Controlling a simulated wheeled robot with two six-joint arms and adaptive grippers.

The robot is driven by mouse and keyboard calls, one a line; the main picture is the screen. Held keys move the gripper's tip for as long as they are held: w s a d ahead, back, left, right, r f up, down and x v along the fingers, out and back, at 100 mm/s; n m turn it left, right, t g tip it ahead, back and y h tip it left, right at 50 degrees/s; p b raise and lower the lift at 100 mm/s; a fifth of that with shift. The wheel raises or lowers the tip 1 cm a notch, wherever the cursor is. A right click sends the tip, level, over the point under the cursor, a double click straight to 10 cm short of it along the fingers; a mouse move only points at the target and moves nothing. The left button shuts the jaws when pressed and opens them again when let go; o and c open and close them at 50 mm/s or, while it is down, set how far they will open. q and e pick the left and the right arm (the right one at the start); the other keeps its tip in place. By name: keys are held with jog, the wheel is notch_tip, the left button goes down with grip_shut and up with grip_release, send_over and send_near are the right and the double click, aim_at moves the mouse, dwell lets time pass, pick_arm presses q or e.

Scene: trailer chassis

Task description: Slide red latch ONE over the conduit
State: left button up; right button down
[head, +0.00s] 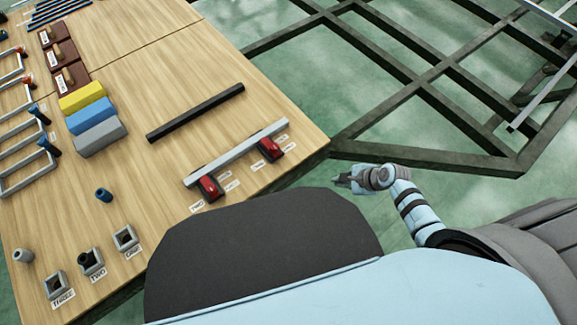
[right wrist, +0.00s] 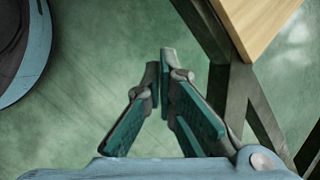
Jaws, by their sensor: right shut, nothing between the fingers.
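Two red latches sit at the front right of the wooden table in the head view, beside a long pale grey conduit bar (head: 236,155). The left red latch (head: 209,188) has a tag that seems to read TWO. The right red latch (head: 271,150) is near the bar's far end; I cannot read its tag, so I take it as latch ONE. My right gripper (head: 338,181) is off the table's right edge, over the floor, apart from both latches. In the right wrist view its fingers (right wrist: 159,72) are together and empty. My left gripper is out of view.
A black bar (head: 195,112) lies behind the conduit. Yellow, blue and grey blocks (head: 92,117) stand further left. Small square sockets (head: 90,262) line the front left. A dark steel chassis frame (head: 440,160) stands beyond the table's right edge. The right wrist view shows a table corner (right wrist: 255,25).

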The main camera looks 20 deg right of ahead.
aim_at(279, 154)
pick_arm(q)
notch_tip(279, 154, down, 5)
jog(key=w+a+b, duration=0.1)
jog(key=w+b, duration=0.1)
jog(key=b, duration=0.1)
pick_arm(e)
jog(key=w+a+r+m+y, duration=0.4)
jog(key=w+a+r+m, duration=0.1)
jog(key=w+r, duration=0.2)
jog(key=shift+t, duration=0.4)
jog(key=b+x, duration=0.6)
jog(key=x, duration=0.3)
jog(key=shift+w+f+b, duration=0.1)
jog(key=shift+f+b, duration=0.2)
jog(key=shift+f, duration=0.15)
jog(key=w+a, duration=0.1)
jog(key=w+a+b, duration=0.1)
jog(key=shift+w+a+r, duration=0.15)
jog(key=shift+a+r, duration=0.05)
jog(key=shift+a, duration=0.05)
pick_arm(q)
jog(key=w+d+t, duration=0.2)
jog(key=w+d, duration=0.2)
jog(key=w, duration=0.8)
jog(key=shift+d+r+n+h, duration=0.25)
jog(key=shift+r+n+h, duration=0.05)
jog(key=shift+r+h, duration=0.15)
pick_arm(e)
jog(key=shift+w+a+r, duration=0.1)
jog(key=shift+a+r, duration=0.05)
